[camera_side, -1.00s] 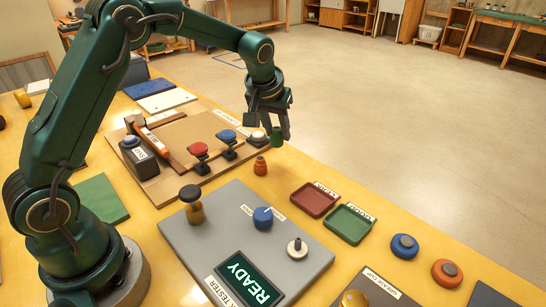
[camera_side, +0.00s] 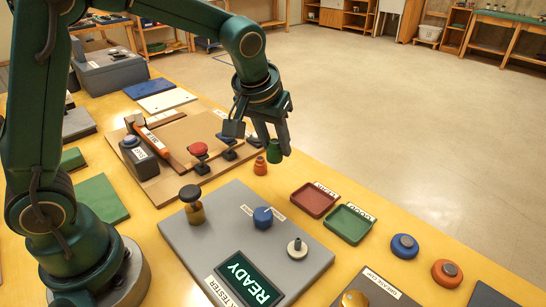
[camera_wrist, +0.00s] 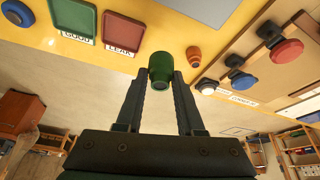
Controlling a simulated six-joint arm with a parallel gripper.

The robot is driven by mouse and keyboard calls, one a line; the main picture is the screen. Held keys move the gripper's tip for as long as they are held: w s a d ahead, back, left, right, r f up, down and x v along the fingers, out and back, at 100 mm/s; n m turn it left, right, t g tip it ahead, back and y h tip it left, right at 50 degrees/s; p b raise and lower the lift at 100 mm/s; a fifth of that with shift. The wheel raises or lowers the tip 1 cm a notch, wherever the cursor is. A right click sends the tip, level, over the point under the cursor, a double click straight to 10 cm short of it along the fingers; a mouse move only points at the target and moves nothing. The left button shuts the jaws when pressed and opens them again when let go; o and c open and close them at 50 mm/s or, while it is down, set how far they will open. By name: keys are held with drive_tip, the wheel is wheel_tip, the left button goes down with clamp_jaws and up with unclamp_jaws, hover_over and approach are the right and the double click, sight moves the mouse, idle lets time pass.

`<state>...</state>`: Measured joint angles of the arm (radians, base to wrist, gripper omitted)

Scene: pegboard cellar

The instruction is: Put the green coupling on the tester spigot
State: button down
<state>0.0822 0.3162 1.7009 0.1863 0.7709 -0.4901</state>
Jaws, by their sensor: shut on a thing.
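My gripper (camera_side: 273,137) is shut on the green coupling (camera_side: 274,152), which hangs at the fingertips, above the table's far edge. In the wrist view the green coupling (camera_wrist: 161,69) sits between the two fingertips (camera_wrist: 166,76). The grey tester board (camera_side: 200,247) lies in front in the side view, with a lit READY display (camera_side: 247,279). A pale round fitting with a short upright peg, which looks like the spigot (camera_side: 297,248), stands on its right part, bare. The coupling is well apart from it.
A small orange coupling (camera_side: 260,166) stands just left of the held one. A blue knob (camera_side: 263,217) and a black-topped brass post (camera_side: 191,205) rise from the tester board. Red (camera_side: 314,200) and green (camera_side: 349,224) trays lie to the right. Button posts (camera_side: 199,151) stand behind.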

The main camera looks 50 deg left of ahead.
sight(298, 239)
drive_tip(key=s+d+r+m+h, duration=0.2)
drive_tip(key=s+d+m, duration=0.45)
drive_tip(key=d, duration=0.65)
drive_tip(key=shift+n+t, duration=0.3)
drive_tip(key=shift+n, duration=0.55)
drive_tip(key=shift+s+d+f, duration=0.1)
drive_tip(key=shift+s+f, duration=0.1)
drive_tip(key=shift+f, duration=0.75)
drive_tip(key=shift+s+d+f, duration=0.1)
drive_tip(key=shift+s+f, duration=0.1)
drive_tip(key=shift+f, duration=0.8)
drive_tip(key=shift+s+f, duration=0.2)
drive_tip(key=shift+f, duration=0.75)
drive_tip(key=shift+f, duration=1.6)
drive_tip(key=shift+c, duration=2.2)
unclamp_jaws()
drive_tip(key=o, duration=0.4)
drive_tip(key=shift+r, duration=0.1)
